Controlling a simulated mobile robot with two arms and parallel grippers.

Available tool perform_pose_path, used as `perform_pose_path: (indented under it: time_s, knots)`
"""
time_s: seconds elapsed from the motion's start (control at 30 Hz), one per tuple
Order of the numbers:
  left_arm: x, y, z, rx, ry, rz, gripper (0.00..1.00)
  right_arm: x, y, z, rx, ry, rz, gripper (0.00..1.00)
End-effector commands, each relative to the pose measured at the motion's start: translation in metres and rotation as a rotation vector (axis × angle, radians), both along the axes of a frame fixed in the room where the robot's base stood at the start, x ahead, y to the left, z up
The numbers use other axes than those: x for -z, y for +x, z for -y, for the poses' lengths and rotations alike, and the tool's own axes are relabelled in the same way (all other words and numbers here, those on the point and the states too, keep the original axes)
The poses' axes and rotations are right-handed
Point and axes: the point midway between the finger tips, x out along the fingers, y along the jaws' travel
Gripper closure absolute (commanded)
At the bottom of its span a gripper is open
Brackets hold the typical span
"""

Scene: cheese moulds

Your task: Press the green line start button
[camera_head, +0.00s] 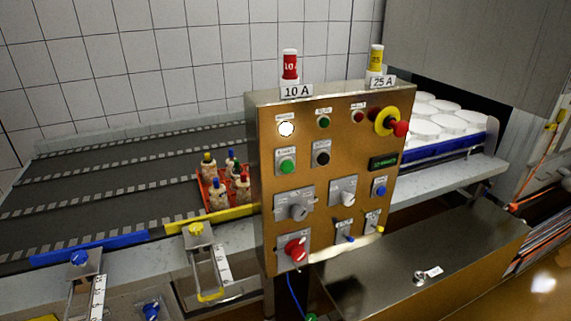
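A control panel (335,220) with a brass-coloured face stands in the middle of the view. The green button (287,166) sits on a grey square plate at the panel's left side, below a lit white lamp (287,129). A label too small to read is above the button. A black button (322,157) is to its right, and a small dark green lamp (323,123) is higher up. Nothing covers the green button. Neither of my grippers is in view.
The panel also holds a red emergency knob on a yellow collar (387,122), a red-handled switch (294,250) and several grey knobs. A conveyor (110,185) with a red crate (209,206) is left; white moulds (433,124) are behind right. A metal box (430,245) juts out below right.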

Motion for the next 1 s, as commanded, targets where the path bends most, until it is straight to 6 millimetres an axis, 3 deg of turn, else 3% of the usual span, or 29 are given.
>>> perform_pose_path:
  time_s: [0.37,0.47,0.5,1.0]
  knots:
    - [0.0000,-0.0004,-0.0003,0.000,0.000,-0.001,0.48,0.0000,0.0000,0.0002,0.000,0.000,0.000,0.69]
    - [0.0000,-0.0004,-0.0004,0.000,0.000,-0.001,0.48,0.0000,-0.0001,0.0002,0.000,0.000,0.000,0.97]
    - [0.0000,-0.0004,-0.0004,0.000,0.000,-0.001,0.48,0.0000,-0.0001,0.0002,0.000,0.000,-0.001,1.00]
    - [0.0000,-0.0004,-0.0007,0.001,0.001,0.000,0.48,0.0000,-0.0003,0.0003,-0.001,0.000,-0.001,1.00]
